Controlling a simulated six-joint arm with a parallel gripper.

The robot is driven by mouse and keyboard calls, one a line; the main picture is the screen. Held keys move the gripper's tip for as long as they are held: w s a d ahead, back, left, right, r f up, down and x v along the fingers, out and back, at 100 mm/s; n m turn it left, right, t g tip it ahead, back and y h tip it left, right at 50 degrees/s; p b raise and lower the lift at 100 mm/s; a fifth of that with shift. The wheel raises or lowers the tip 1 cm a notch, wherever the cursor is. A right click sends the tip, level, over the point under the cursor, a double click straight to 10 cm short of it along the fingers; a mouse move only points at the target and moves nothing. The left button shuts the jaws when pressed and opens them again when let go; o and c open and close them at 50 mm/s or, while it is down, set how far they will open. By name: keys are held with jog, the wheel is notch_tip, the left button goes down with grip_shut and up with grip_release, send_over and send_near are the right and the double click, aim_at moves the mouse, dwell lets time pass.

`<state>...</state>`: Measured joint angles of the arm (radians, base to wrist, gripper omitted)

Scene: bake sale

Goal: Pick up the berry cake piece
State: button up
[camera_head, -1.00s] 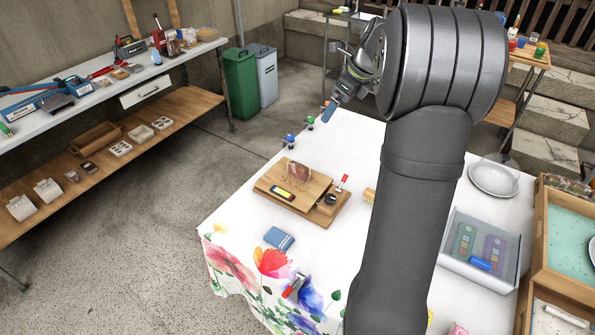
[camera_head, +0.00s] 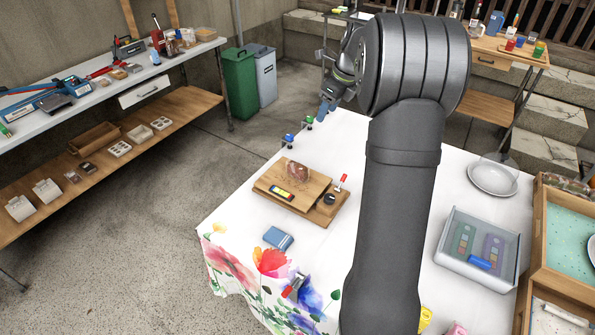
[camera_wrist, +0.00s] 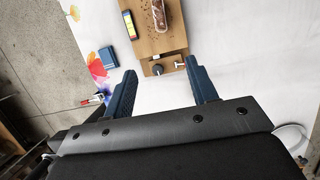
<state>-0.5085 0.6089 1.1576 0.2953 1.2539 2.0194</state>
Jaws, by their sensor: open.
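The berry cake piece (camera_head: 297,172), a reddish-brown chunk, lies on a wooden board (camera_head: 268,184) on the white tablecloth. In the wrist view the cake piece (camera_wrist: 168,16) is at the top edge and partly cut off, with dark crumbs beside it on the board (camera_wrist: 148,46). My gripper (camera_head: 327,110) is up beyond the far side of the board, apart from the cake. In the wrist view my gripper (camera_wrist: 161,68) has its two blue fingers wide apart with nothing between them.
On the board lie a yellow-and-dark item (camera_head: 282,193) and a small black round item (camera_head: 329,199); a red-handled tool (camera_head: 342,182) is at its edge. A blue box (camera_head: 278,238) lies nearer. Several small clamps (camera_head: 288,141) line the table edge. A clear bin (camera_head: 477,251) stands right.

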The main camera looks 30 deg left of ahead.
aim_at(298, 164)
jog(key=a+f+h, duration=0.4)
jog(key=a+f, duration=0.6)
jog(key=shift+m, duration=0.3)
jog(key=f, duration=1.1)
jog(key=shift+s+a+f, duration=0.1)
jog(key=shift+s, duration=0.15)
jog(key=shift+f, duration=3.15)
jog(key=c, duration=0.7)
